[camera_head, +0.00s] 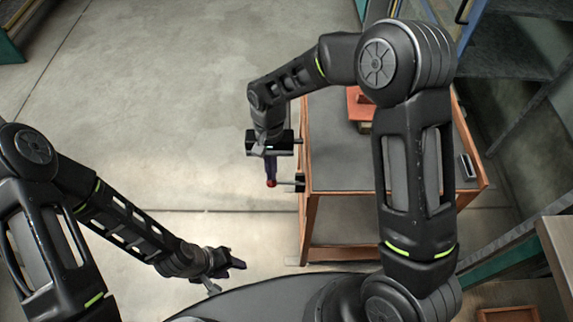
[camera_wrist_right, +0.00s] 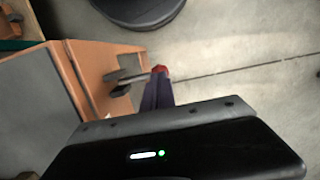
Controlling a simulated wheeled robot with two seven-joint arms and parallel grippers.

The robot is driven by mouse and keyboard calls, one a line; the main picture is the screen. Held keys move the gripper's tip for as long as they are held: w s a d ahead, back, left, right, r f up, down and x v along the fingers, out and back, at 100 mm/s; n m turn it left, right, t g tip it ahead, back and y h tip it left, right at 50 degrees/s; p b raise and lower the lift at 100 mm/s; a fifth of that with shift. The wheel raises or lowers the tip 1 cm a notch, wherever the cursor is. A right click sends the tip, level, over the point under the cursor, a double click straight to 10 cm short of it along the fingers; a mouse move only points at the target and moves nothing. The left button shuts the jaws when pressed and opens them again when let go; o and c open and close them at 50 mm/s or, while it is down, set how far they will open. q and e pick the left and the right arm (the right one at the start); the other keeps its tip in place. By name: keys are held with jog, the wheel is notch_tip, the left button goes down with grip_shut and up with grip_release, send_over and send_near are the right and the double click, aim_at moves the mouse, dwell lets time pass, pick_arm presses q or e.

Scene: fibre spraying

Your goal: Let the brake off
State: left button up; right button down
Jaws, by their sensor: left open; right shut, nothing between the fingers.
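The cart (camera_head: 340,177) has an orange-brown frame and a grey top and stands right of centre in the head view. Its orange side also shows in the right wrist view (camera_wrist_right: 95,70). Dark brackets (camera_head: 297,185) stick out from its left side. My right gripper (camera_head: 270,178) points down beside that side, with its purple fingers together. A small red piece (camera_wrist_right: 160,69) shows at their tips; I cannot tell whether it is a brake knob or part of the fingers. My left gripper (camera_head: 234,265) is open and empty, low and apart from the cart.
An orange-red object (camera_head: 359,106) and a small dark device (camera_head: 467,167) lie on the cart top. My right arm hides part of the cart. Dark shelving stands at the right. The concrete floor (camera_head: 170,100) left of the cart is clear.

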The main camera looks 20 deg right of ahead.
aim_at(267, 184)
jog(key=shift+w+a+f+h+b, duration=0.1)
jog(key=shift+a+f+h+b, duration=0.15)
jog(key=shift+f+h, duration=0.2)
jog(key=shift+a+f+h+b, duration=0.2)
jog(key=shift+f+h, duration=0.25)
jog(key=shift+a+f+g+h+b, duration=0.15)
jog(key=shift+f+g+h+b, duration=0.25)
jog(key=shift+f+h+b, duration=0.3)
jog(key=shift+a+f+b, duration=0.1)
jog(key=shift+f+b, duration=0.9)
jog(key=shift+f, duration=0.3)
jog(key=shift+f, duration=0.2)
